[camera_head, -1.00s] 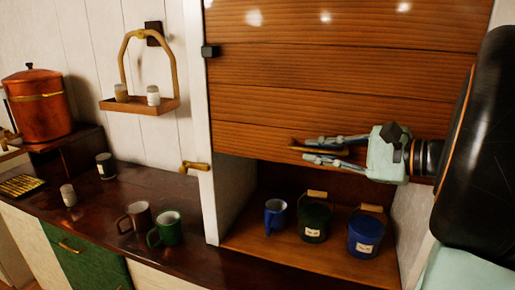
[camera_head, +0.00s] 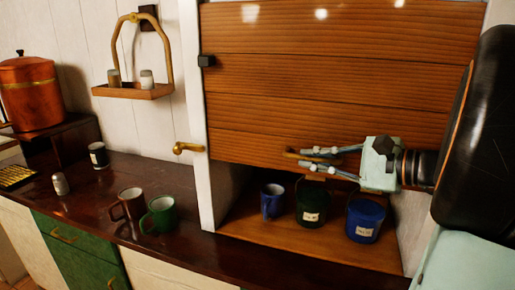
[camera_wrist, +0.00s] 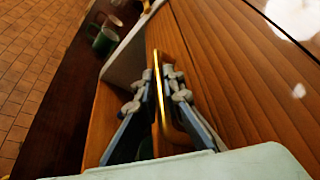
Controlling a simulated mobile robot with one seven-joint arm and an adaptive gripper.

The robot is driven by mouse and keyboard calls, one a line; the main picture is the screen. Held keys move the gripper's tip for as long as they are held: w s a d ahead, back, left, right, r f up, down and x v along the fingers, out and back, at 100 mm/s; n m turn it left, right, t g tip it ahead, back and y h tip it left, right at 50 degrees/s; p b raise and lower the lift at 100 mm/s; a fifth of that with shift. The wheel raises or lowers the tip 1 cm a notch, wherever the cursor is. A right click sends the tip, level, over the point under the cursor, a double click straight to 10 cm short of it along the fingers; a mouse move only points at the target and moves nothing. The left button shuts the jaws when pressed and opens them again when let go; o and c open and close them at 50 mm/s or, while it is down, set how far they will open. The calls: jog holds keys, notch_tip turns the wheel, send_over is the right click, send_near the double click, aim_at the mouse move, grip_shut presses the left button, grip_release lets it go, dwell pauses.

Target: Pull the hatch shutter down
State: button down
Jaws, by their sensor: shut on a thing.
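The wooden hatch shutter (camera_head: 330,85) is a slatted brown panel that covers most of the opening, with its lower edge above the hatch floor. A brass handle (camera_head: 291,154) sits near its bottom edge. My gripper (camera_head: 312,160) is shut on this handle, reaching in from the right. In the wrist view the brass handle (camera_wrist: 158,75) runs between the two fingers, beside the shutter planks (camera_wrist: 225,70). Part of the handle is hidden by the fingers.
Under the shutter stand a blue mug (camera_head: 272,200), a dark green canister (camera_head: 312,204) and a blue canister (camera_head: 364,220). A white post (camera_head: 196,110) borders the hatch on the left. On the counter are a brown mug (camera_head: 131,203) and a green mug (camera_head: 162,214).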

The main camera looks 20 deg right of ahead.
notch_tip(320, 180, down, 25)
jog(key=b, duration=1.5)
jog(key=shift+s, duration=0.1)
jog(key=c, duration=2.3)
grip_release()
jog(key=shift+r, duration=0.1)
jog(key=v, duration=1.2)
jog(key=shift+r, duration=0.1)
